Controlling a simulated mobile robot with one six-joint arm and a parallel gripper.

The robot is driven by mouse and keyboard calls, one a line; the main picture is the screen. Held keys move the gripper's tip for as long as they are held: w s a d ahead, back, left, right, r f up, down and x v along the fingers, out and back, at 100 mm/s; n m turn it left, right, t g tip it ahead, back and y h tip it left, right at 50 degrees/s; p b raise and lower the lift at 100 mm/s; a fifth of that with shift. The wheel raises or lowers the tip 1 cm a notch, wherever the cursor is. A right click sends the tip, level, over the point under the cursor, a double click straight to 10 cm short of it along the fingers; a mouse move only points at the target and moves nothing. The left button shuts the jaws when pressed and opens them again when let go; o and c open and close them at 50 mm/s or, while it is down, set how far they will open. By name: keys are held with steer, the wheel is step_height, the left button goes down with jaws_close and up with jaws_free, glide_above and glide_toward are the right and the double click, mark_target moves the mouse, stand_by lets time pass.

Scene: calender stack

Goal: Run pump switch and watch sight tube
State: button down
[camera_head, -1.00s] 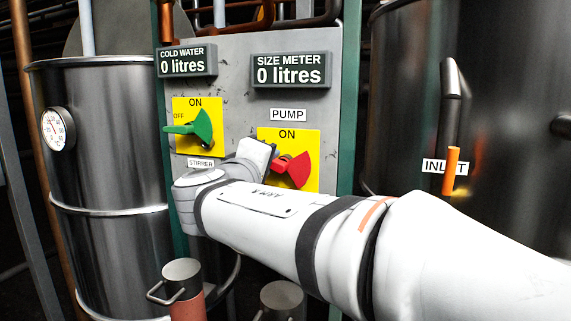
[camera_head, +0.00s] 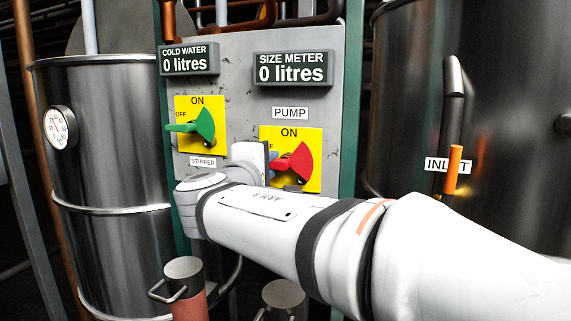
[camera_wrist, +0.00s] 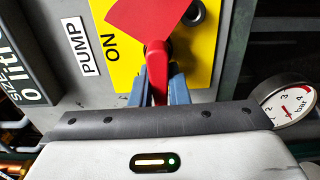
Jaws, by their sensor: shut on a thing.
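The red pump switch (camera_head: 297,164) sits on a yellow plate marked ON, below the PUMP label (camera_head: 290,113) on the grey panel. Its lever points left in the head view. My gripper (camera_wrist: 163,88) is shut on the red lever (camera_wrist: 158,72), with one blue-grey finger on each side. In the head view my wrist hides most of the fingers. The size meter (camera_head: 293,69) and cold water display (camera_head: 188,59) both read 0 litres. I cannot pick out a sight tube for certain.
The green stirrer switch (camera_head: 203,127) is on the panel, left of my wrist. A steel tank (camera_head: 110,145) with a dial (camera_head: 60,128) stands left. A dark vessel with an INLET label (camera_head: 436,164) and orange handle (camera_head: 453,170) stands right. A gauge (camera_wrist: 290,101) is close to my gripper.

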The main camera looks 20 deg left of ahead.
steer(key=shift+f, duration=0.15)
steer(key=c, duration=1.4)
jaws_free()
steer(key=s, duration=0.7)
steer(key=shift+s+a, duration=0.3)
steer(key=shift+s, duration=0.1)
